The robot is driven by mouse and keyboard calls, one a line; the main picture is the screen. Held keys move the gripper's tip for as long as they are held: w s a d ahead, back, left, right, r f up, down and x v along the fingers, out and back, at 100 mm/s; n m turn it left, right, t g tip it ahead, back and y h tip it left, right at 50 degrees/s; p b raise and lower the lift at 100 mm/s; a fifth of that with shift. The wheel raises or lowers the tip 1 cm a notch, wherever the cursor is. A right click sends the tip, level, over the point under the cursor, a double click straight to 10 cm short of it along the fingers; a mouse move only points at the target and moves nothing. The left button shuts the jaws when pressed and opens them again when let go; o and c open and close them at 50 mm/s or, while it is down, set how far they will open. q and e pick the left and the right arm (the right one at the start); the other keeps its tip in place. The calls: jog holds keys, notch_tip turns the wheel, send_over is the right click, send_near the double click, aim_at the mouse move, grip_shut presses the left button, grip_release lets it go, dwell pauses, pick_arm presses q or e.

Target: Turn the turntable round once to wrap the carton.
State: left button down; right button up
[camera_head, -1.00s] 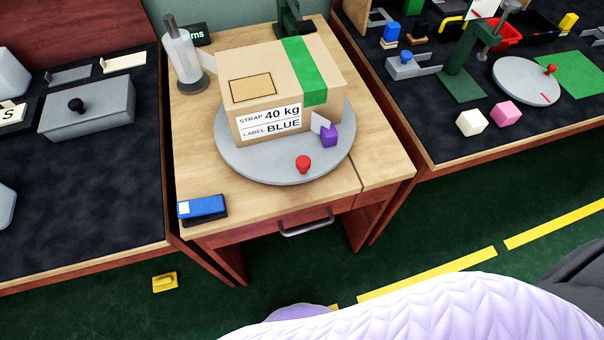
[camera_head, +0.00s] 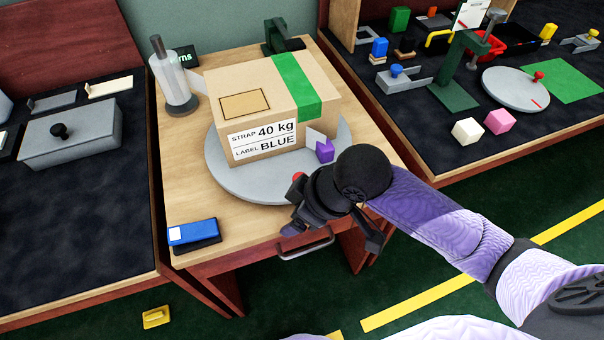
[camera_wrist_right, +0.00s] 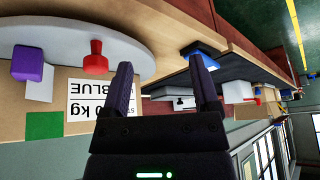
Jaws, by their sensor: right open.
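A brown carton (camera_head: 235,85) with a green strap (camera_head: 297,85) and a label reading "STRAP 40 kg, LABEL BLUE" stands on the round grey turntable (camera_head: 225,178). The turntable's red knob (camera_head: 298,177) is at its front rim, partly covered by my right gripper (camera_head: 318,218). In the right wrist view the knob (camera_wrist_right: 96,58) stands just left of the two open fingers (camera_wrist_right: 160,68), outside them, with nothing between the fingers. A purple block (camera_head: 324,151) with a pale flap sits at the carton's front right corner. A grey roll on a post (camera_head: 174,80) stands behind left. My left gripper is out of view.
A blue-topped box (camera_head: 194,234) lies at the table's front left corner, and a drawer handle (camera_head: 305,244) juts from the front. Dark benches (camera_head: 70,210) flank the table; the right one holds a smaller turntable (camera_head: 515,92), cubes and tools.

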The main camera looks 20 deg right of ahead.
jog(key=w+d+r+h, duration=0.1)
jog(key=w+d+r, duration=0.5)
jog(key=r, duration=0.1)
jog(key=b+x, duration=0.1)
jog(key=x, duration=0.2)
jog(key=b+x, duration=0.2)
jog(key=x, duration=0.1)
jog(key=s+b+x, duration=0.1)
jog(key=b+x, duration=0.1)
jog(key=x, duration=0.1)
jog(key=shift+f, duration=0.1)
jog(key=shift+w+a+f+b, duration=0.15)
jog(key=shift+w+f+b, duration=0.15)
jog(key=shift+f, duration=0.15)
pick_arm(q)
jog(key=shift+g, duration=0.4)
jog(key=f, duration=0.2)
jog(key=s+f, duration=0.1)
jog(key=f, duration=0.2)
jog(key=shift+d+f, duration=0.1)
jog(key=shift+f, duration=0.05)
pick_arm(e)
jog(key=shift+c, duration=0.3)
jog(key=c, duration=1)
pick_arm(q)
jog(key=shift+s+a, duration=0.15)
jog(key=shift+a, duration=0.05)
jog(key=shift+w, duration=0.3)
pick_arm(e)
jog(key=shift+s, duration=0.1)
